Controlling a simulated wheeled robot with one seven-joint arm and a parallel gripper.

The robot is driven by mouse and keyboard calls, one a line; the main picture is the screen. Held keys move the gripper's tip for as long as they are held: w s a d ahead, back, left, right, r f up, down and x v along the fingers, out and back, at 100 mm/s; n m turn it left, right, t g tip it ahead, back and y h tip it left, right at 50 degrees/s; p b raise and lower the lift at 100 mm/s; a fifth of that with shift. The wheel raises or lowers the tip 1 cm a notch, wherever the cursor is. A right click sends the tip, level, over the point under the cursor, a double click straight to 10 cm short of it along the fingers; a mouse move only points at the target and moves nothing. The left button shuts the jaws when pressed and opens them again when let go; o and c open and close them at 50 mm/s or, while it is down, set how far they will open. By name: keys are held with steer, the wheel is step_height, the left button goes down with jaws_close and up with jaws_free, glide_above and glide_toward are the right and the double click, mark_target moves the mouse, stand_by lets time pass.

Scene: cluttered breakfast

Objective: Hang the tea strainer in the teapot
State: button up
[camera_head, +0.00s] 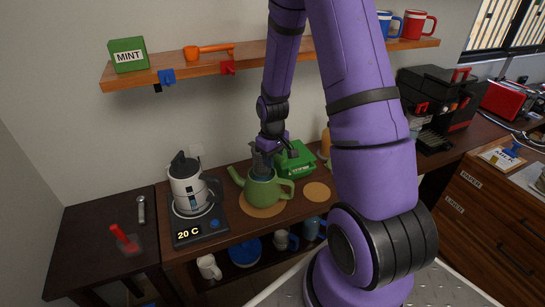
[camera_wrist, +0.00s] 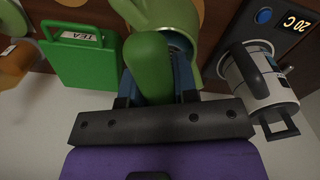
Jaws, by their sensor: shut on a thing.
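The green teapot (camera_head: 264,190) stands on a round cork mat (camera_head: 262,211) on the wooden counter. Its spout points left and its handle right. My gripper (camera_head: 263,156) is directly above its mouth, pointing down. In the wrist view a long green rounded part, seemingly the tea strainer's handle (camera_wrist: 151,70), lies between the fingers, and my gripper (camera_wrist: 158,92) is shut on it. The teapot's rim (camera_wrist: 207,25) shows just behind it. The strainer's basket is mostly hidden, so I cannot tell whether it touches the rim.
A white kettle (camera_head: 187,188) stands on its base at left, reading 20 C. A green tea box (camera_head: 296,160) stands close right of the teapot. An empty cork mat (camera_head: 317,192) lies further right. A shelf (camera_head: 190,69) runs above. Mugs stand below the counter.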

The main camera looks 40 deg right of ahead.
mark_target(273, 181)
steer(key=shift+f, duration=3.7)
stand_by(1.3)
steer(key=o, duration=1)
steer(key=shift+o, duration=0.2)
steer(key=shift+r, duration=3.05)
steer(key=shift+r, duration=0.1)
